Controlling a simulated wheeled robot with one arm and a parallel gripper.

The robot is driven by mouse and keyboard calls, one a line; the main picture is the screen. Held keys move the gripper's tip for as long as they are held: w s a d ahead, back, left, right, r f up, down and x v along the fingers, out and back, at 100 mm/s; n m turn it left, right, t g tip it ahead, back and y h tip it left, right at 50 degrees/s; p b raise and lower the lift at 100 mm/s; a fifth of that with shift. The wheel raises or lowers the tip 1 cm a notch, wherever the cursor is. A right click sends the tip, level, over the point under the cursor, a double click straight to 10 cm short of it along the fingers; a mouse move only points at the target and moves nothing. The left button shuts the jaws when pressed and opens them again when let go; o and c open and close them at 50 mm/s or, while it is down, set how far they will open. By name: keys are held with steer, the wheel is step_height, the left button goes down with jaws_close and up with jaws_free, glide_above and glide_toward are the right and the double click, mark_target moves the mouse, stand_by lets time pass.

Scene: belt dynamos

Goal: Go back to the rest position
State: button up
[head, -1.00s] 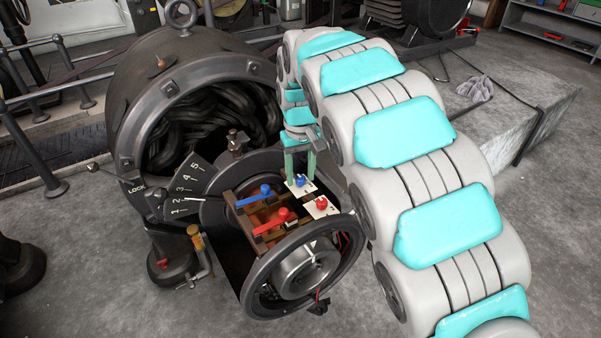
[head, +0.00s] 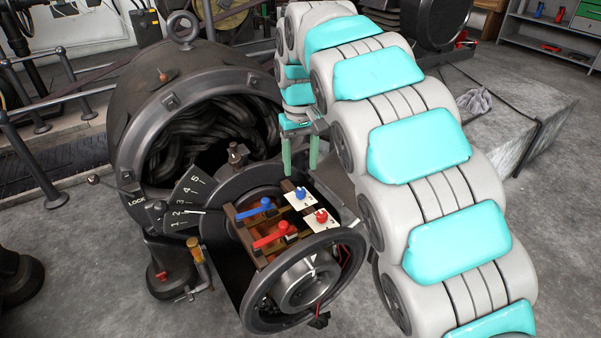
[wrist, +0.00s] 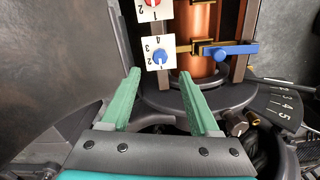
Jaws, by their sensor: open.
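My gripper (head: 300,155) is open, with its two green fingers apart and nothing between them. In the head view it hangs just above and behind the blue knob (head: 299,193) on its white numbered plate. In the wrist view its fingertips (wrist: 158,75) lie either side of, and short of, the plate with the blue knob (wrist: 159,57). A red knob (head: 321,215) on a second white plate stands nearer the handwheel. My grey and turquoise arm covers the right of the head view.
The dynamo housing (head: 190,100) stands close at left, with a numbered dial (head: 186,200) at its front. Blue and red levers (head: 262,209) sit beside the knobs, behind the handwheel (head: 305,285). A stone block (head: 505,120) with a rag is at right. Bare floor lies in front.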

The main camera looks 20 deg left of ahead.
steer(key=shift+r, duration=0.15)
steer(key=s+d+r+m+p, duration=0.15)
steer(key=s+d, duration=0.35)
steer(key=d, duration=0.6)
steer(key=s+d+r+m, duration=0.25)
steer(key=s+d, duration=0.35)
steer(key=d, duration=0.6)
steer(key=s+d+f+m, duration=0.1)
steer(key=s+d+f, duration=0.1)
steer(key=s, duration=0.5)
steer(key=s+d+f+m+g+p, duration=0.1)
steer(key=s+d, duration=0.3)
steer(key=s, duration=0.4)
steer(key=s+d+f+m, duration=0.1)
steer(key=s+d+f, duration=0.2)
steer(key=s, duration=0.4)
steer(key=shift+s+d+f+m+g+p, duration=0.15)
steer(key=shift+d+m+g+p, duration=0.2)
steer(key=shift+d, duration=0.25)
steer(key=shift+s+f, duration=0.1)
steer(key=shift+s, duration=0.2)
steer(key=shift+c, duration=0.8)
steer(key=shift+s, duration=0.1)
steer(key=shift+c, duration=0.2)
